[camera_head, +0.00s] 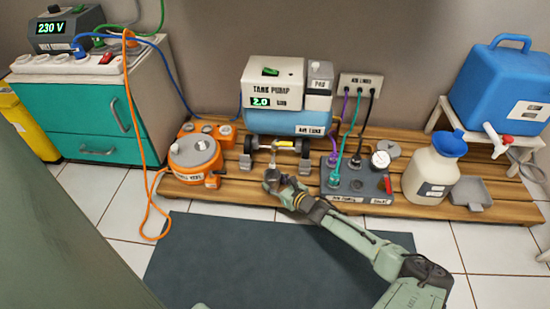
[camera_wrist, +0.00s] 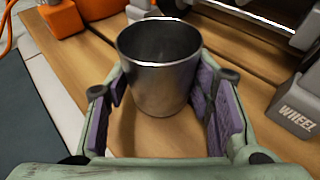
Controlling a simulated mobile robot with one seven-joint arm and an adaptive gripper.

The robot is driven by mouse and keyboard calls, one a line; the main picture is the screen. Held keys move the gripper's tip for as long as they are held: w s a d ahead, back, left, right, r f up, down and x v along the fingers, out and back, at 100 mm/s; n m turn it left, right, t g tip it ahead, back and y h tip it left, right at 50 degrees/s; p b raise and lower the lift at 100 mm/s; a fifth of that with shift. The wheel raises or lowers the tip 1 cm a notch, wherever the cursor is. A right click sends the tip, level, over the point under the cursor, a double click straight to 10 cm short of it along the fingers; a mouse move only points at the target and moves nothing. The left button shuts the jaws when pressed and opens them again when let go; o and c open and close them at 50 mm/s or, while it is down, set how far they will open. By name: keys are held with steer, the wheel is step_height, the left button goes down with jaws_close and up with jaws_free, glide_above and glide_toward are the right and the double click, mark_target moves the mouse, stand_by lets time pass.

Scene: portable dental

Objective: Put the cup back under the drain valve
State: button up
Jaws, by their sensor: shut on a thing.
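A metal cup (camera_head: 271,176) is at the front of the wooden pallet, in front of the air tank (camera_head: 290,121). In the wrist view the cup (camera_wrist: 158,82) is upright, its open top facing up and its inside dark. My gripper (camera_head: 280,184) is shut on the cup; in the wrist view its purple-padded fingers (camera_wrist: 162,98) are on both sides of it. I cannot tell whether the cup's base touches the boards. A small fitting that looks like the drain valve (camera_head: 273,154) hangs below the tank, just behind the cup. Its outlet is hard to make out.
Grey wheel chocks (camera_head: 245,162) and tank wheels flank the spot. An orange unit (camera_head: 195,158) stands left; a grey panel with cables and gauge (camera_head: 355,184) stands right. A white jug (camera_head: 430,171) is farther right. The pallet (camera_head: 235,190) has bare boards at its front.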

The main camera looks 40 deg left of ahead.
steer(key=shift+f, duration=0.25)
steer(key=o, duration=1.2)
steer(key=shift+f, duration=0.1)
steer(key=p+v, duration=0.3)
steer(key=v, duration=0.7)
steer(key=shift+s+d+p, duration=0.3)
steer(key=shift+d, duration=0.1)
steer(key=shift+f, duration=0.15)
